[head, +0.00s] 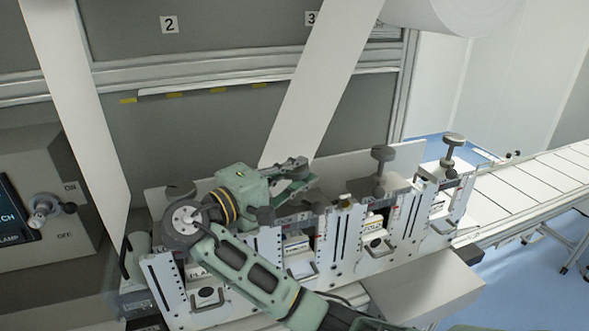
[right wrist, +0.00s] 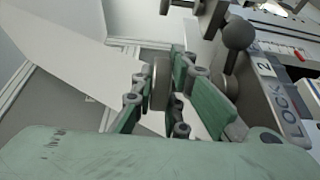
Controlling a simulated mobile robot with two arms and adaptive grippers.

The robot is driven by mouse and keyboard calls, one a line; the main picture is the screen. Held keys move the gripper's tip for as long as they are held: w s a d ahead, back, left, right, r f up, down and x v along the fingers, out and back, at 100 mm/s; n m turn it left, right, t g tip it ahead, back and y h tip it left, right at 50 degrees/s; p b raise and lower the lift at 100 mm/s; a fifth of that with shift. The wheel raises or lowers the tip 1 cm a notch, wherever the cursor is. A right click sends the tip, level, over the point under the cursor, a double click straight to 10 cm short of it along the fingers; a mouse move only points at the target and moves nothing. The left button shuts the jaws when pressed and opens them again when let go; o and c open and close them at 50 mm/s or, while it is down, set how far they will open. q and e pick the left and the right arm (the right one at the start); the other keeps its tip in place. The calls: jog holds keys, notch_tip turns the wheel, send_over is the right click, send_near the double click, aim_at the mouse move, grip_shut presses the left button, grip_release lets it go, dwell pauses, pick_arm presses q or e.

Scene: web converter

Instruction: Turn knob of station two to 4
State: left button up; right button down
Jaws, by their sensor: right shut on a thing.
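My right gripper (head: 297,175) is over the machine's row of white stations, its fingers by the upper edge of the frame. In the right wrist view, the green fingers of my right gripper (right wrist: 160,90) are shut on a grey disc-shaped knob (right wrist: 160,84). The knob is partly covered by the fingers, and its scale setting cannot be read. A plate marked "2" (right wrist: 263,67) and "LOCK" is just to the right of the gripper. In the head view the gripped knob is hidden by the gripper. My left gripper is not in view.
A dark ball-ended lever (right wrist: 239,34) stands close to the right of the gripper. Other grey knobs stand on the stations to the right, one (head: 383,154) nearest. A white web (head: 318,80) runs down behind the gripper. A control box (head: 65,240) is at left.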

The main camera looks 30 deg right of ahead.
jog(key=shift+r, duration=0.1)
jog(key=c, duration=1.7)
grip_release()
jog(key=shift+d, duration=0.1)
jog(key=shift+c, duration=0.2)
